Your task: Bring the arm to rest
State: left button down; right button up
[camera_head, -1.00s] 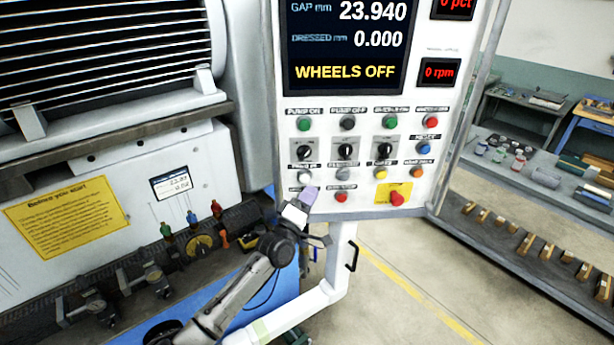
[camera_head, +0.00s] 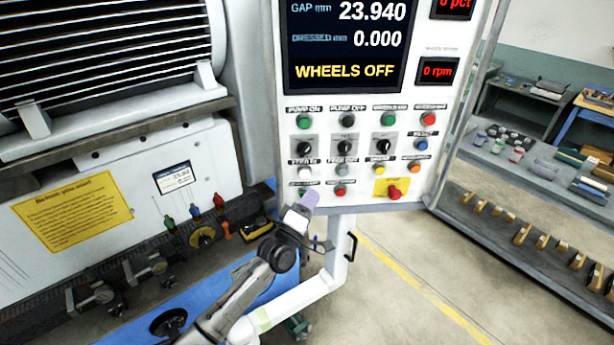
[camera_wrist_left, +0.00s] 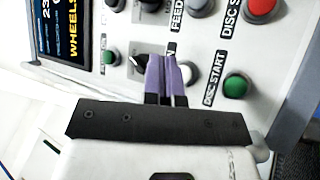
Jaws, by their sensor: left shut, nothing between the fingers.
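My left gripper (camera_head: 310,198) is at the lower left edge of the control panel (camera_head: 440,182) in the head view. Its purple fingertips also show in the left wrist view (camera_wrist_left: 168,75), closed together with nothing between them. They overlap the panel face near a white button (camera_wrist_left: 189,72) and a black selector knob; I cannot tell whether they touch it. A green DISC START button (camera_wrist_left: 236,86) is to their right in the wrist view. The panel's screen (camera_head: 345,45) reads WHEELS OFF, gap 23.940 mm, dressed 0.000. My right gripper is not in view.
A red knob on a yellow plate (camera_head: 394,190) is at the panel's lower right. The panel's white support arm (camera_head: 337,255) runs below. Valves with coloured handles (camera_head: 195,213) stand at left. A rack with wooden pieces (camera_head: 530,235) is at right, with open floor between.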

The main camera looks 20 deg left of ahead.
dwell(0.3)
pick_arm(q)
jog(key=s+d+f+m+g+h, duration=0.1)
jog(key=d+f+m+g+h, duration=0.1)
jog(key=d+f+m+g, duration=0.55)
jog(key=s+a+r+m+g+y, duration=0.3)
jog(key=s+a+r+m+y, duration=0.1)
jog(key=s+r+m, duration=0.4)
jog(key=s+a+f+g+y+p, duration=0.1)
jog(key=s+a+f+y, duration=0.15)
jog(key=s, duration=0.65)
jog(key=s+a+f+g+y+p, duration=0.15)
jog(key=s+f, duration=0.25)
jog(key=s, duration=0.6)
jog(key=s+f+n+g, duration=0.1)
jog(key=s+f+g, duration=0.2)
jog(key=s+f, duration=0.3)
jog(key=s+f+n+g+h+p, duration=0.1)
jog(key=s+f, duration=0.6)
jog(key=s, duration=0.8)
jog(key=shift+s+a+f+g+p, duration=0.15)
jog(key=shift+s+a+g+p, duration=0.25)
jog(key=shift+g, duration=0.5)
